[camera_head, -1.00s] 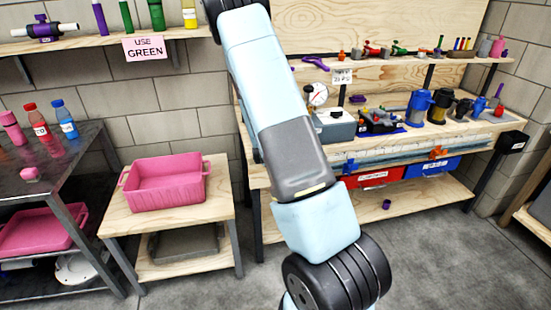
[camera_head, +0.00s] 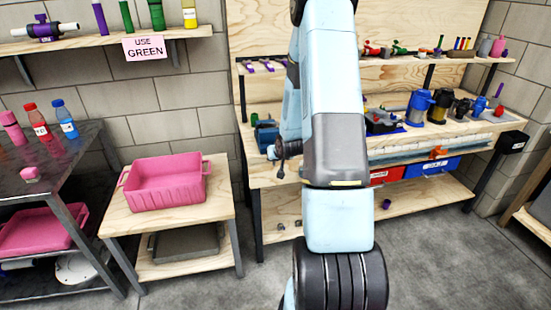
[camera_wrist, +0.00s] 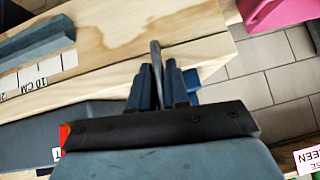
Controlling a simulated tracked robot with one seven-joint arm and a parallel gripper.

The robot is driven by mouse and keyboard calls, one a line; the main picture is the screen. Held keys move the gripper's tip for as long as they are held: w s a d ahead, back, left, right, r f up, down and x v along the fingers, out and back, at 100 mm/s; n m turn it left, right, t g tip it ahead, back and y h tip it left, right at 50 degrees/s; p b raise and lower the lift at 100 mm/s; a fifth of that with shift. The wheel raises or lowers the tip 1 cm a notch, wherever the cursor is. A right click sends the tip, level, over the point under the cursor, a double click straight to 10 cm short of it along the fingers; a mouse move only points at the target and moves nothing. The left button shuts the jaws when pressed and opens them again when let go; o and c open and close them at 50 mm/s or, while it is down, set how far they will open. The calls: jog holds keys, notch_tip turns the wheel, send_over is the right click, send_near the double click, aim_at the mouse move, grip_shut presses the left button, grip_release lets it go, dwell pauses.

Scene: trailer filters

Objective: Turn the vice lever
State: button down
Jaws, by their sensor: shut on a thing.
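The blue vice (camera_head: 266,134) sits at the left front corner of the wooden workbench in the head view, partly hidden by my arm. A thin grey lever (camera_wrist: 156,54) stands between the two dark blue fingers of my gripper (camera_wrist: 160,76) in the wrist view. The fingers are shut on this lever near the bench edge. In the head view the gripper is small and largely merges with the dark end of my arm, so the grip cannot be made out there.
The workbench (camera_head: 262,178) carries several tools right of my arm. A pink bin (camera_head: 165,186) stands on a low wooden table to the left. In the wrist view, a blue-grey block (camera_wrist: 35,38) and a 10 CM scale (camera_wrist: 42,76) lie left of the fingers.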

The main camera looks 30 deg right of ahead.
jog(key=shift+a+f+m+t+y, duration=0.1)
jog(key=shift+m+t+y, duration=0.2)
jog(key=shift+y, duration=0.3)
dwell(0.4)
jog(key=c, duration=1.2)
grip_release()
jog(key=v, duration=1.3)
jog(key=shift+s+r, duration=0.25)
